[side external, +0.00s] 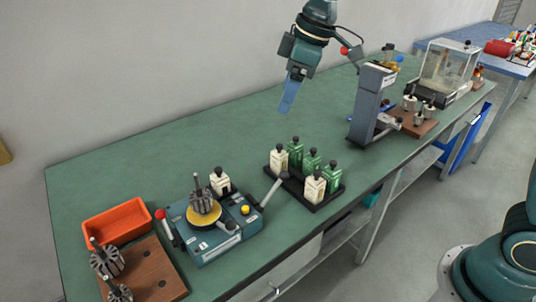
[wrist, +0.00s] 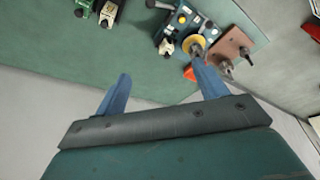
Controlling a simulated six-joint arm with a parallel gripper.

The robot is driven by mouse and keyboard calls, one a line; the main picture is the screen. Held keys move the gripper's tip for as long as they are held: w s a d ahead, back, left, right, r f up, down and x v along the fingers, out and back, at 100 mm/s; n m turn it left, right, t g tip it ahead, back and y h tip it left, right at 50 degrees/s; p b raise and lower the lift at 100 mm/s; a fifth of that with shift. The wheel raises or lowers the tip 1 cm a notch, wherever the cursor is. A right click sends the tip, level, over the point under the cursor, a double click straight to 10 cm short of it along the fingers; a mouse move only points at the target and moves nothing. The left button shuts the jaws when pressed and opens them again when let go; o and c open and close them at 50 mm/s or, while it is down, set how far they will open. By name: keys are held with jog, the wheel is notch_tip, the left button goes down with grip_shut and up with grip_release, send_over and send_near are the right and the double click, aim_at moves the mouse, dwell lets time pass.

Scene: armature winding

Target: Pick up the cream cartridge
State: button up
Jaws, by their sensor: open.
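Two cream cartridges with dark caps stand in the black rack (side external: 318,206): one at its left end (side external: 279,161) and one at its front (side external: 314,189). Green cartridges (side external: 332,177) stand beside them. Another cream cartridge (side external: 220,183) stands on the blue winding machine (side external: 210,242); it also shows in the wrist view (wrist: 167,47). A cream cartridge of the rack shows at the top edge of the wrist view (wrist: 108,12). My gripper (side external: 287,105) is open and empty, high above the bench behind the rack. Its two blue fingers are spread apart in the wrist view (wrist: 163,86).
An orange tray (side external: 116,221) and a brown board (side external: 150,272) with armatures stand at the left. A grey press (side external: 368,103) stands to the right of the rack. The machine's lever (side external: 271,190) reaches close to the rack. The bench behind the rack is clear.

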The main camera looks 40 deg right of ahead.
jog(key=w+a+f+n+g, duration=0.1)
jog(key=w+a+f+n, duration=0.1)
jog(key=w+a+f, duration=0.4)
jog(key=n, duration=0.3)
send_near(219, 168)
jog(key=shift+w+d+r+g+y, duration=0.25)
jog(key=shift+d+r+g+y, duration=0.15)
jog(key=shift+r, duration=0.3)
jog(key=shift+x, duration=4.3)
jog(key=shift+f, duration=0.1)
jog(key=shift+x, duration=2.5)
jog(key=c, duration=1.1)
